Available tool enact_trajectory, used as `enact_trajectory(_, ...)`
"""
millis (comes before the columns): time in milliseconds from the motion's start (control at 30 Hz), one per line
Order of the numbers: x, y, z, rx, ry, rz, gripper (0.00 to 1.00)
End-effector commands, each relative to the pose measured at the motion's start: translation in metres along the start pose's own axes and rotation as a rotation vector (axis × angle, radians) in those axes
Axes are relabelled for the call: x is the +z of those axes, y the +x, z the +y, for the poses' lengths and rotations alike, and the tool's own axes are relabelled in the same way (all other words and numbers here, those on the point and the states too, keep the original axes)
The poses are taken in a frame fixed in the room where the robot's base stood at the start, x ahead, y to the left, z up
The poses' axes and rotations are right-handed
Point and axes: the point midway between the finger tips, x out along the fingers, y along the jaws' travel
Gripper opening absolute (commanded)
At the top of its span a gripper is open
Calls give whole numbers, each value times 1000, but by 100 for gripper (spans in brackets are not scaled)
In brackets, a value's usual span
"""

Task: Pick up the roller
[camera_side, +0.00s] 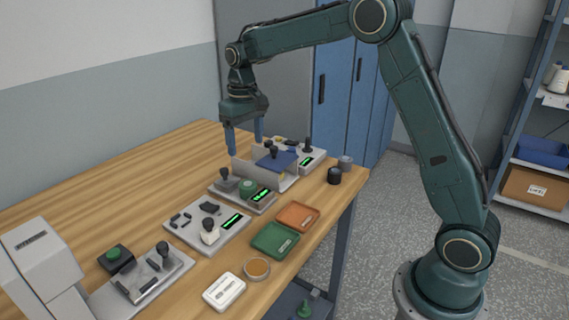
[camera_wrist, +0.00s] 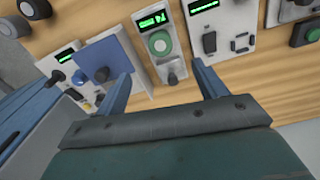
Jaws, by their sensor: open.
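No part is plainly marked as the roller, and I cannot tell which one it is. A short black cylinder (camera_side: 334,175) and a grey cylinder (camera_side: 345,163) stand at the table's right edge. Two round parts, one dark (camera_wrist: 35,8) and one grey (camera_wrist: 8,27), show at the top left of the wrist view. My gripper (camera_side: 245,146) is open and empty, pointing down above the far stations. In the wrist view its fingers (camera_wrist: 160,65) are apart, with a station bearing a green round part (camera_wrist: 158,42) between and beyond them.
A blue block (camera_side: 275,161) with a black knob stands by upright grey panels near my gripper. Several stations with green displays line the table (camera_side: 120,180). An orange tray (camera_side: 298,216), a green tray (camera_side: 275,239) and a white box (camera_side: 224,291) lie nearer. The table's left is clear.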

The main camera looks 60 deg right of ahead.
Motion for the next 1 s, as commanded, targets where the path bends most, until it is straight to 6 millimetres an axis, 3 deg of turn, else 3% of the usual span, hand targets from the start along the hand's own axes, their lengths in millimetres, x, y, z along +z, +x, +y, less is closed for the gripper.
enact_trajectory(467, -6, 15, 1, 0, 3, -12, 71)
enact_trajectory(1000, -5, 85, 1, 0, 3, -13, 71)
